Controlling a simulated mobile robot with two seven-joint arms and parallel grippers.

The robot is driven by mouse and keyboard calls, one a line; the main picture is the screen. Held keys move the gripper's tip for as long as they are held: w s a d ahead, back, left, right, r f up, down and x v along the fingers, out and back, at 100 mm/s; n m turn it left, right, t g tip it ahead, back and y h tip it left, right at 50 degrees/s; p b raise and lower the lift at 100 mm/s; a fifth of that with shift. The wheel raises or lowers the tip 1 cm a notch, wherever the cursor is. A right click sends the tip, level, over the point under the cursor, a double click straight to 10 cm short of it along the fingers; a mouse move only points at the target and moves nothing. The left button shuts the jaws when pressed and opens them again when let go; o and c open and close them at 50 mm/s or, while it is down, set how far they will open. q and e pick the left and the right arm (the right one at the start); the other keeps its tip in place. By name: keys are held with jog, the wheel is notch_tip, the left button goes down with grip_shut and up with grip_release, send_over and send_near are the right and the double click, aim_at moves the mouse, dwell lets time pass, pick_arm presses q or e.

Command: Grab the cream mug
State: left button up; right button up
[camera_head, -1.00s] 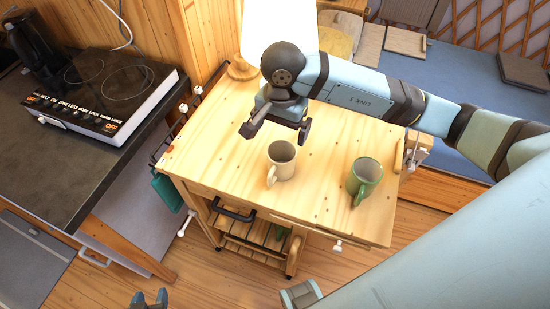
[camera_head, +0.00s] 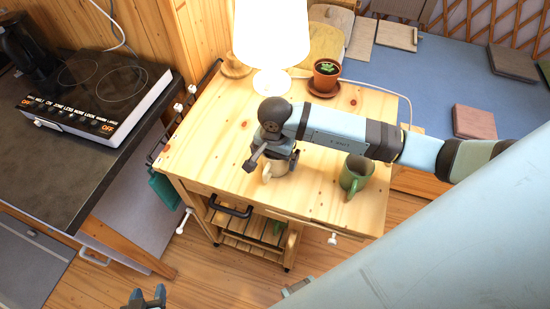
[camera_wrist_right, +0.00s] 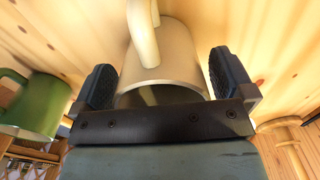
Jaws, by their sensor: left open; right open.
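The cream mug (camera_head: 278,171) stands on the wooden cart top (camera_head: 213,150), partly hidden by my right gripper (camera_head: 272,160). In the right wrist view, the cream mug (camera_wrist_right: 163,60) sits between the two dark fingers of my right gripper (camera_wrist_right: 163,82). The fingers are open, one on each side of the mug, with a visible gap at each side. The mug's handle points up in that view. My left gripper (camera_head: 147,298) is open and empty at the bottom edge of the head view, well away from the mug.
A green mug (camera_head: 356,175) stands on the cart to the right, below my right arm. A lit lamp (camera_head: 270,40) and a potted plant (camera_head: 326,75) stand at the cart's back. A cooktop (camera_head: 95,95) is on the dark counter at left. The cart's left part is clear.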

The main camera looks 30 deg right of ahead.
jog(key=shift+f, duration=0.1)
jog(key=shift+c, duration=0.2)
jog(key=c, duration=1)
